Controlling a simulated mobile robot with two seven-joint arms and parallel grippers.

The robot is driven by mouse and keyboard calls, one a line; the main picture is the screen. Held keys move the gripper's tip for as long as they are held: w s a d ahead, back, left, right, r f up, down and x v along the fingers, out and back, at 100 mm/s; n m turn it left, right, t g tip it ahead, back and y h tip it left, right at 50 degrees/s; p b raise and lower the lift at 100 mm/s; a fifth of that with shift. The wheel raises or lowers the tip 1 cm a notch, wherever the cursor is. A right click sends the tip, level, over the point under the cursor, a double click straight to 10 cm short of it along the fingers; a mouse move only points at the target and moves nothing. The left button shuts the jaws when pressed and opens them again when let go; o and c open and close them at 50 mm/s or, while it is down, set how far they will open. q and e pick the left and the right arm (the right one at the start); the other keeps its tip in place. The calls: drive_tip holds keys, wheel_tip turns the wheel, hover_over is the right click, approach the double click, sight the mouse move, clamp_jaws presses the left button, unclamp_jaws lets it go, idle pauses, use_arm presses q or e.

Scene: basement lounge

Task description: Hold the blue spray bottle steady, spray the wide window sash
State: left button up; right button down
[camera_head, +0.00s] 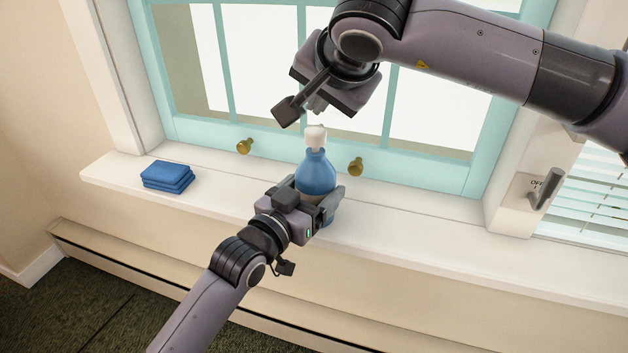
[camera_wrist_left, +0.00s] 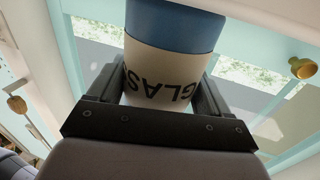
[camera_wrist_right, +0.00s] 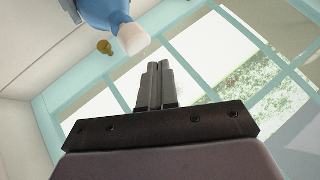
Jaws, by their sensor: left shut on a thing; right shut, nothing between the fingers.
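The blue spray bottle (camera_head: 316,174) with a white spray head (camera_head: 315,137) is upright at the window sill. My left gripper (camera_head: 318,203) is shut around its lower body; the left wrist view shows the fingers on both sides of its pale label (camera_wrist_left: 165,72). My right gripper (camera_head: 318,107) is shut and empty, just above the spray head and apart from it. In the right wrist view its closed fingers (camera_wrist_right: 157,85) show, with the bottle (camera_wrist_right: 104,14) at the upper left. The wide window sash (camera_head: 223,65) has a pale teal frame and stands behind the bottle.
Folded blue cloths (camera_head: 167,176) lie on the left of the white sill (camera_head: 230,192). Two brass knobs (camera_head: 244,146) (camera_head: 356,166) stick out from the sash's bottom rail on either side of the bottle. A grey switch lever (camera_head: 547,188) and blinds (camera_head: 590,215) are at the right.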

idle(0.4)
use_arm(q)
drive_tip(key=o, duration=1.5)
